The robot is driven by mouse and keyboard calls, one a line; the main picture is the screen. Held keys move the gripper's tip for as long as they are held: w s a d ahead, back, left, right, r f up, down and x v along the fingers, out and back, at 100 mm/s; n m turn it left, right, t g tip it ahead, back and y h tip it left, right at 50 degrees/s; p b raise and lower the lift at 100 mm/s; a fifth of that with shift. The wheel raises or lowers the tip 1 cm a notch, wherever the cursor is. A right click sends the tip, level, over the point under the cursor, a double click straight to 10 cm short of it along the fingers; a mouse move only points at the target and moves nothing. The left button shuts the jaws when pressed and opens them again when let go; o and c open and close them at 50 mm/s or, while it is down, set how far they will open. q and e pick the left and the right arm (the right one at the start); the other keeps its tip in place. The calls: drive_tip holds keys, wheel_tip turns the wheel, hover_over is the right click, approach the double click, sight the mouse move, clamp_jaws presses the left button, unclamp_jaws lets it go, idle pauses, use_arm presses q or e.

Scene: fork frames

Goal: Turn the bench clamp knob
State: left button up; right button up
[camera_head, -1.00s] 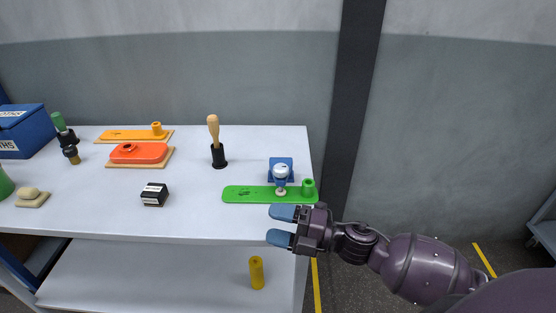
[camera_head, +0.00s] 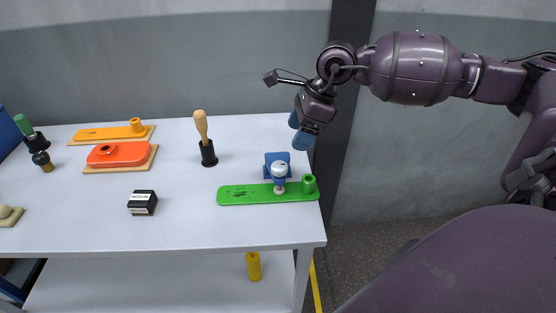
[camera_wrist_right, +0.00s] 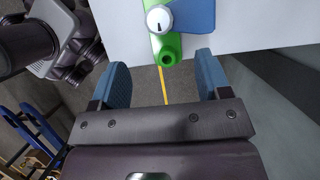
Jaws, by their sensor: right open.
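The bench clamp (camera_head: 277,160) is a small blue device with a round white-topped knob (camera_head: 279,170), near the right end of the bench. It stands at the long green plate (camera_head: 245,195). My right gripper (camera_head: 299,131) hangs fingers-down above the bench's right edge, up and right of the clamp, apart from it. In the right wrist view, the knob (camera_wrist_right: 159,18) and part of the blue body (camera_wrist_right: 195,15) show at the top, beyond the open, empty fingers (camera_wrist_right: 161,66). My left gripper is not in view.
The white bench (camera_head: 90,215) also carries a wooden-handled tool (camera_head: 202,128) in a black holder, a black box (camera_head: 142,203), an orange-red piece (camera_head: 118,153) and an orange plate (camera_head: 105,133). A yellow cylinder (camera_head: 254,266) is on the shelf below. A wall stands behind.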

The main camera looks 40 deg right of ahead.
sight(280, 164)
drive_tip(key=x, duration=1)
drive_tip(key=shift+a+f+b, duration=0.15)
drive_tip(key=shift+f+b, duration=0.05)
drive_tip(key=shift+b, duration=0.2)
drive_tip(key=c, duration=0.9)
